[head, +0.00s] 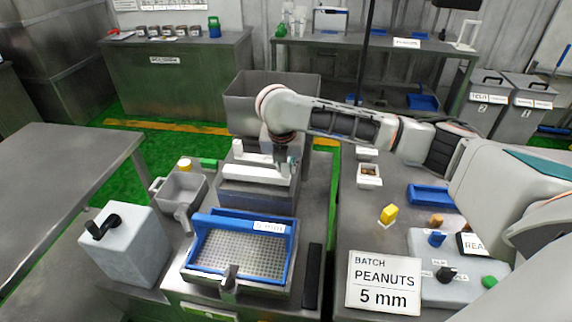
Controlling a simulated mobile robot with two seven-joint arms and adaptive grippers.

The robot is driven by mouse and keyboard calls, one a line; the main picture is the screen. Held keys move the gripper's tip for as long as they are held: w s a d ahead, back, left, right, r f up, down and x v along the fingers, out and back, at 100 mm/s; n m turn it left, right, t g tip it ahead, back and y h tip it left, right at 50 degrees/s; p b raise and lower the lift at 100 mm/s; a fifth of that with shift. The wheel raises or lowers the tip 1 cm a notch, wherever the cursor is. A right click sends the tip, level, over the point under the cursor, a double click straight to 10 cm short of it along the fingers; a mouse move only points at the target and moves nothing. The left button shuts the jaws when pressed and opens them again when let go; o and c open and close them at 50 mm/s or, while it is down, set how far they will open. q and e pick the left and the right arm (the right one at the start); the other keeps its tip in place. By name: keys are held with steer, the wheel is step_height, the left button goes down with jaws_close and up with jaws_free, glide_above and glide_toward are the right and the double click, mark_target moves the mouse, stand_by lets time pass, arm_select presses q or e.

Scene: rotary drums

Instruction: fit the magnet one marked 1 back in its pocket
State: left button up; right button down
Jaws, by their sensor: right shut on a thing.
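My right gripper (286,165) reaches in from the right and points down over the right end of a white magnet housing (245,174). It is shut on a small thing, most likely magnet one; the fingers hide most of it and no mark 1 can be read. I cannot tell whether the held thing is inside a pocket or just above it. A small upright grey-white piece (237,148) stands at the left of the housing. The pocket itself cannot be made out. My left gripper is not in view.
A grey hopper (250,103) rises behind the housing. A blue-framed sieve tray (291,246) stands in front, with a grey scoop-like container (181,188) to the left. A batch sign (384,283) and a control box (440,288) stand at the right.

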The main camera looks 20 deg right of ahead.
mark_target(286, 173)
steer(key=shift+f, duration=1.45)
steer(key=c, duration=1.8)
jaws_free()
steer(key=shift+f, duration=0.15)
steer(key=v, duration=1.2)
